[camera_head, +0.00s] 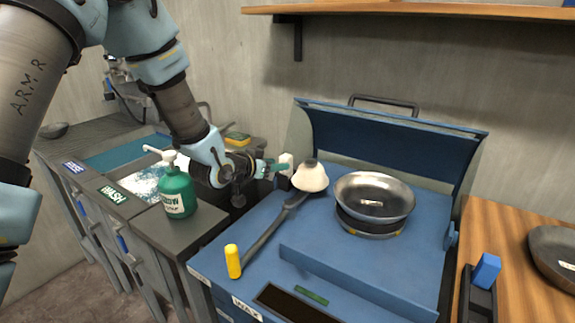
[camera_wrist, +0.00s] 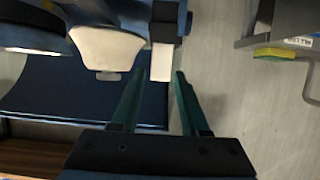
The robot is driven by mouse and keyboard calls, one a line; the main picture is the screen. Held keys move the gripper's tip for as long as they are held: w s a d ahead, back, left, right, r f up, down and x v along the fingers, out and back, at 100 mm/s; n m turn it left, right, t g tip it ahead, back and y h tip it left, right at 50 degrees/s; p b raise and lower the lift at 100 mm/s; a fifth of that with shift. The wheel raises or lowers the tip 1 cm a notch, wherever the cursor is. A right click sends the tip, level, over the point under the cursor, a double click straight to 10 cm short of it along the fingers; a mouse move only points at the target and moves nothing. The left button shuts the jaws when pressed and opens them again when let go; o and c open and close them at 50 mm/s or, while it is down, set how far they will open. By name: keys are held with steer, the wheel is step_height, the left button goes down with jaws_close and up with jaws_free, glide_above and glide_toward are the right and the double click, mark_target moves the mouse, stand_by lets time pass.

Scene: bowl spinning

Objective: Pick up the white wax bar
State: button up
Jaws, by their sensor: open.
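The white wax bar (camera_head: 287,159) stands upright in a dark holder at the back left of the blue machine, left of the white buffing head. In the wrist view the bar (camera_wrist: 161,64) lies between the tips of my two green fingers, nearer the far end, with a gap visible on each side. My gripper (camera_head: 281,168) reaches in from the left at the bar's height; it also shows in the wrist view (camera_wrist: 160,75). It is open and holds nothing. Part of the bar is hidden by the fingers in the head view.
The white buffing head (camera_head: 311,176) is close to the right of the bar. A metal bowl (camera_head: 373,196) sits on the blue machine (camera_head: 330,235). A green pump bottle (camera_head: 177,190) stands below my arm. A yellow-handled lever (camera_head: 233,261) is at the machine's front left.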

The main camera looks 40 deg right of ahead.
mark_target(283, 161)
steer(key=p+x, duration=0.2)
steer(key=x, duration=0.1)
steer(key=p+x, duration=0.1)
steer(key=x, duration=0.1)
steer(key=shift+w+d+r, duration=0.15)
steer(key=shift+r, duration=0.15)
steer(key=shift+w+d+f, duration=0.1)
steer(key=shift+d+f, duration=0.2)
steer(key=shift+d, duration=0.1)
jaws_close()
